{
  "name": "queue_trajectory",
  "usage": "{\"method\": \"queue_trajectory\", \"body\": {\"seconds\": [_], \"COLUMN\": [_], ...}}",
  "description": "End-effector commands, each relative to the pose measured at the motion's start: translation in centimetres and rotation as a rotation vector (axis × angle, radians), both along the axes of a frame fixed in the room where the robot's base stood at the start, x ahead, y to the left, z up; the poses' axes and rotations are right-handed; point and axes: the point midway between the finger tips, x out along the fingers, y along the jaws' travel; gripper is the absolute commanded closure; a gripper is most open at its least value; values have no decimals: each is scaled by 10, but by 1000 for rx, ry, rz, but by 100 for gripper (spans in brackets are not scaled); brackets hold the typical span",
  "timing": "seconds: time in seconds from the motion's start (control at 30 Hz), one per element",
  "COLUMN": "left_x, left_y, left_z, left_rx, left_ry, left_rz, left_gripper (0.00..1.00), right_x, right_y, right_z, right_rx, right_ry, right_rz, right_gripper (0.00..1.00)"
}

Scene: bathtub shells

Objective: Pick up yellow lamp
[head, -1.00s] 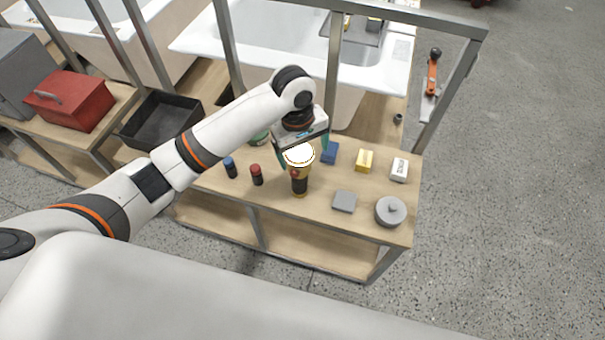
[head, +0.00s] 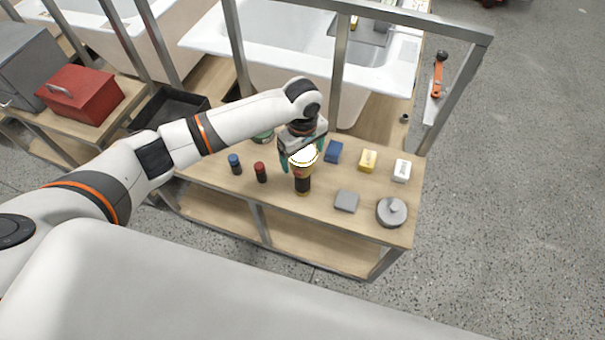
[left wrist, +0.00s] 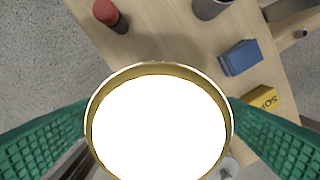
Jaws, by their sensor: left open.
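The yellow lamp (head: 303,172) stands upright on the wooden bench, with a bright glowing white top and a dark lower body. In the left wrist view its lit top (left wrist: 160,125) fills the lower middle and hides its body. My left gripper (head: 302,160) is above and around the lamp's top, coming down from behind it. Its green fingers are open, one on each side of the lamp in the left wrist view, with the lamp between them. Any contact with the lamp cannot be told. My right gripper is not seen.
Near the lamp stand a red-capped can (head: 260,172) and a blue-capped can (head: 235,163). A blue box (head: 334,151), yellow box (head: 368,160), white box (head: 402,170), grey block (head: 346,201) and round grey lidded piece (head: 391,211) lie to the right. A metal frame post (head: 338,75) rises behind.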

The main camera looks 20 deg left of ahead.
Motion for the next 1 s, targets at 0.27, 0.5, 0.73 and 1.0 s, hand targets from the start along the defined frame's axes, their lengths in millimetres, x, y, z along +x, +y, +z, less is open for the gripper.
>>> {"method": "queue_trajectory", "body": {"seconds": [0.27,0.5,0.73,1.0], "left_x": [-1,-1,-1,-1], "left_y": [0,0,0,0], "left_z": [-28,-28,-28,-27], "left_rx": [0,0,1,0], "left_ry": [0,0,-1,-1], "left_rz": [-1,-1,-1,-1], "left_gripper": [10,17,55,77], "right_x": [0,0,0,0], "right_y": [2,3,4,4], "right_z": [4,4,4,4], "right_rx": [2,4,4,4], "right_ry": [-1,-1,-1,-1], "right_rz": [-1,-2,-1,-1], "right_gripper": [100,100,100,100]}}
